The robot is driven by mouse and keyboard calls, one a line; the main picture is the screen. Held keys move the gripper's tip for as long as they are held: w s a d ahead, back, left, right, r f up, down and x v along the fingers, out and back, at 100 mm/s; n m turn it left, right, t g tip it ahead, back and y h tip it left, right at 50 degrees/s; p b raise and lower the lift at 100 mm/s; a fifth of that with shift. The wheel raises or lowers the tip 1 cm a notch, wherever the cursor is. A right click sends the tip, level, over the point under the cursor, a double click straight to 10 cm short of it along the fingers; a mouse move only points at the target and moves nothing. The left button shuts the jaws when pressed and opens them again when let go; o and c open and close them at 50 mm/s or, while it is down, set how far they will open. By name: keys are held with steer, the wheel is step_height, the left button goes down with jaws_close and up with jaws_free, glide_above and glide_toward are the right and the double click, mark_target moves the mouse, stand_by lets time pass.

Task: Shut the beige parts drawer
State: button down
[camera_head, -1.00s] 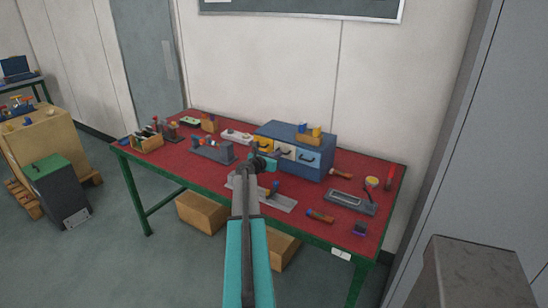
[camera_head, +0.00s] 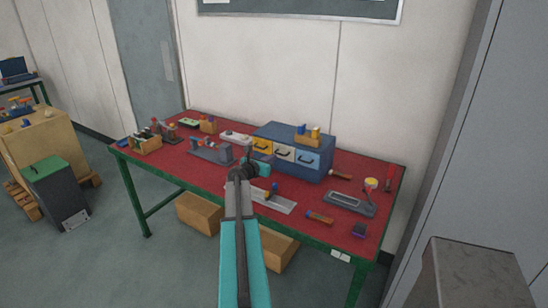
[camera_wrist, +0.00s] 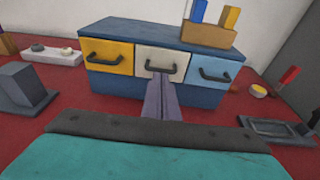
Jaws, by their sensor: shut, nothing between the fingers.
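The beige parts drawer (camera_wrist: 161,61) is the middle of three drawers in a blue cabinet (camera_wrist: 135,102). It also shows in the head view (camera_head: 284,152) on the red bench. In the wrist view its front looks about level with its yellow and light-blue neighbours; I cannot tell if a small gap is left. It has a dark handle (camera_wrist: 161,70). My gripper (camera_wrist: 160,85) is shut and empty, its fingertips just below that handle in the picture. Whether they touch it is unclear. In the head view my arm hides part of the bench, and the fingers are hard to make out.
The yellow drawer (camera_wrist: 107,57) is left of the beige one, the light-blue drawer (camera_wrist: 214,68) right. A wooden block holder (camera_wrist: 208,33) stands on the cabinet. A grey fixture (camera_wrist: 24,88) is at left, a grey tray (camera_wrist: 275,130) at right.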

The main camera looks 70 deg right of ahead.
steer(key=b+v, duration=0.2)
steer(key=v, duration=0.7)
steer(key=shift+a, duration=0.3)
steer(key=shift+w, duration=0.1)
